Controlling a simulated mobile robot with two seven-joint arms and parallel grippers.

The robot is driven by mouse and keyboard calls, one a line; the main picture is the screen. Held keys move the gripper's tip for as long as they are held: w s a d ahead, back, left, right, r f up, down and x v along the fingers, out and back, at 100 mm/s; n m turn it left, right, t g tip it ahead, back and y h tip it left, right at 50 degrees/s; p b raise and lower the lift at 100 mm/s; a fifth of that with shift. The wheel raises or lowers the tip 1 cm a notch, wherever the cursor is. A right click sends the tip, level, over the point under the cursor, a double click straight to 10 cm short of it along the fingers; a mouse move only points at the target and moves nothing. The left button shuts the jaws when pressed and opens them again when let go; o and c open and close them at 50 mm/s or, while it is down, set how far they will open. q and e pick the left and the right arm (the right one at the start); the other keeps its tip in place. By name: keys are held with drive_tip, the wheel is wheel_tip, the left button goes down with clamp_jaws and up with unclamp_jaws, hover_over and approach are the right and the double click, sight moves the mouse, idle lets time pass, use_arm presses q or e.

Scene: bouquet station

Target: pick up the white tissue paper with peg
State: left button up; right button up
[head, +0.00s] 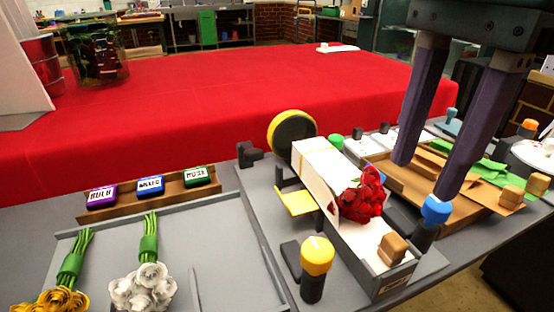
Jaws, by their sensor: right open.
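A white sheet (365,238) lines the long grey cradle in the middle of the table, with a wooden peg block (392,248) at its near end. A bunch of red roses (362,197) lies over it and hides part of the sheet. Other wooden pegs (511,194) sit on brown and green sheets at the right. My right gripper (425,176) points down from the upper right, its purple fingers wide apart above the brown board, with nothing seen between them. It is to the right of the cradle. My left gripper is out of view.
Yellow (317,255) and blue (436,209) capped posts stand beside the cradle. A yellow-rimmed black disc (292,133) stands behind it. A grey tray (225,250) holds white and yellow flowers at left. The red cloth (220,95) behind is mostly clear.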

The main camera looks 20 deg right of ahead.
hover_over(396, 239)
drive_tip(key=shift+h, duration=0.3)
drive_tip(key=f, duration=0.4)
drive_tip(key=shift+s+d+f, duration=0.2)
drive_tip(key=shift+d, duration=0.1)
drive_tip(key=f, duration=0.5)
drive_tip(key=shift+w+a+f, duration=0.15)
drive_tip(key=shift+a+f, duration=0.15)
drive_tip(key=shift+f, duration=0.1)
drive_tip(key=shift+c, duration=0.2)
clamp_jaws()
